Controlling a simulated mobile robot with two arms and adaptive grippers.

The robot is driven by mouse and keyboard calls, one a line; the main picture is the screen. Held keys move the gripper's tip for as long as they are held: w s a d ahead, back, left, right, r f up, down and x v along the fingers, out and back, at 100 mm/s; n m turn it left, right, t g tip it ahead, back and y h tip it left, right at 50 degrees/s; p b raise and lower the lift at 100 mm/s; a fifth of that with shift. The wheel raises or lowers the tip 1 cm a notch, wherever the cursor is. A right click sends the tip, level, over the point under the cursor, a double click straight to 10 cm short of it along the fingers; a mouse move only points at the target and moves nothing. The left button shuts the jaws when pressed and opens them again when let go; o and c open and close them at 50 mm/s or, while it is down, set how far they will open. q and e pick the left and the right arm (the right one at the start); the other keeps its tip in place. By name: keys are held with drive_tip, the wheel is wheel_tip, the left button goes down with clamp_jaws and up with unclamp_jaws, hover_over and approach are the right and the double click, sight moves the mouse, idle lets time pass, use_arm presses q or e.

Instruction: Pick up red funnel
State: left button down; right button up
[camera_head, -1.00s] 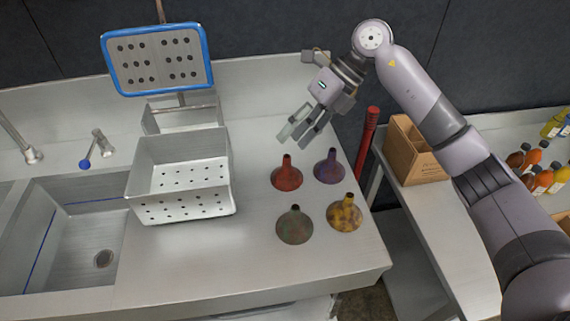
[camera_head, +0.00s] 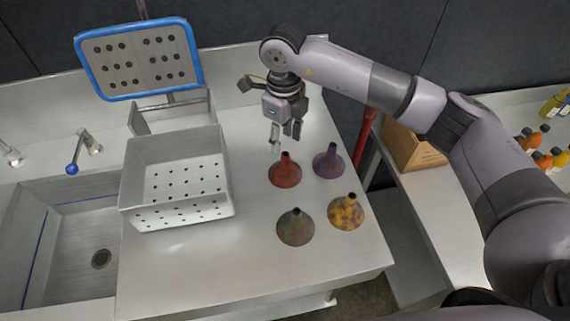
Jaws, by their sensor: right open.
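The red funnel (camera_head: 285,172) stands spout-up on the steel counter, at the back left of a group of funnels. A purple funnel (camera_head: 328,163) is to its right, a grey-green funnel (camera_head: 295,228) in front of it, and a yellow mottled funnel (camera_head: 346,213) at the front right. My right gripper (camera_head: 284,142) points down, open and empty. In the picture its fingertips are just above the red funnel's spout; I see no contact. My left gripper is not in view.
A white perforated bin (camera_head: 178,212) stands left of the funnels, beside the sink (camera_head: 75,250). A blue-framed perforated panel (camera_head: 140,60) stands behind it. The counter's front is clear.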

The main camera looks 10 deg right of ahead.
sight(285, 154)
wheel_tip(285, 154, down, 2)
drive_tip(key=shift+f+p, duration=0.1)
drive_tip(key=shift+p, duration=0.2)
drive_tip(key=shift+f+p, duration=0.3)
drive_tip(key=shift+p, duration=0.05)
drive_tip(key=f, duration=0.1)
drive_tip(key=f+p, duration=0.2)
drive_tip(key=shift+w+d+f, duration=0.15)
drive_tip(key=shift+w+f, duration=0.15)
drive_tip(key=shift+f, duration=0.5)
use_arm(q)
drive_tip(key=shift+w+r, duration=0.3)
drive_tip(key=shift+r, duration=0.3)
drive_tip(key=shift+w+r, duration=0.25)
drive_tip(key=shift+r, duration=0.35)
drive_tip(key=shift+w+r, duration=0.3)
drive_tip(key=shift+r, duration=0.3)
use_arm(e)
clamp_jaws()
